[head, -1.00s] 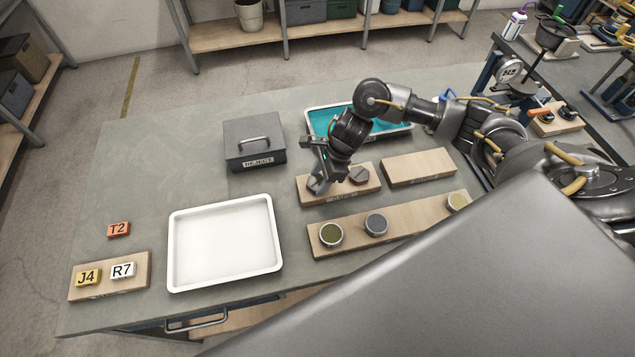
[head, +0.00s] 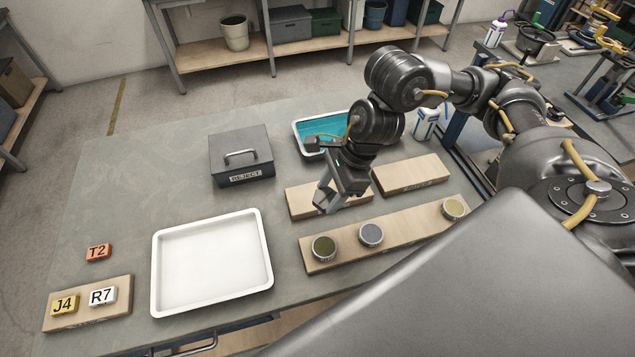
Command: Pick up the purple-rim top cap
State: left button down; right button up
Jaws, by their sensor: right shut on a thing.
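My right gripper (head: 328,203) is shut on what seems to be a cap, over the left wooden block (head: 300,203). The fingers and wrist hide nearly all of the held thing, so I cannot make out a purple rim on it. I cannot tell how high it is above the block. No other cap shows on this block, but my gripper covers part of it. My left gripper is not in view.
A bare block (head: 410,175), teal-lined tray (head: 310,128), REJECT box (head: 241,155) and empty white tray (head: 157,275) stand around.

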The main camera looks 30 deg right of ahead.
aim_at(314, 203)
jog(key=shift+s+a+r+p, duration=0.1)
jog(key=shift+s+r+p, duration=0.25)
jog(key=shift+s+p, duration=0.6)
jog(key=shift+s+d+r+p, duration=0.1)
jog(key=shift+s+r+p, duration=0.35)
jog(key=shift+p, duration=0.9)
jog(key=shift+s+a+r+p, duration=0.1)
jog(key=shift+s+r+p, duration=0.15)
jog(key=shift+s+p, duration=0.75)
jog(key=shift+w, duration=0.15)
jog(key=w+a+f+n+b, duration=0.1)
jog(key=n+b, duration=0.1)
jog(key=w+a+n+g+b, duration=0.1)
jog(key=w+n, duration=0.1)
jog(key=w+a+f+n+g+b, duration=0.1)
jog(key=n+b, duration=0.1)
jog(key=shift+w+a+f+b, duration=0.2)
jog(key=shift+a+f+b, duration=0.15)
jog(key=shift+a, duration=0.05)
jog(key=w+d+r+n+g+b, duration=0.2)
jog(key=w+n+b, duration=0.2)
jog(key=w, duration=0.3)
jog(key=shift+w+d+r+n+h, duration=0.15)
jog(key=shift+d+n+h, duration=0.15)
jog(key=shift+d+n, duration=0.1)
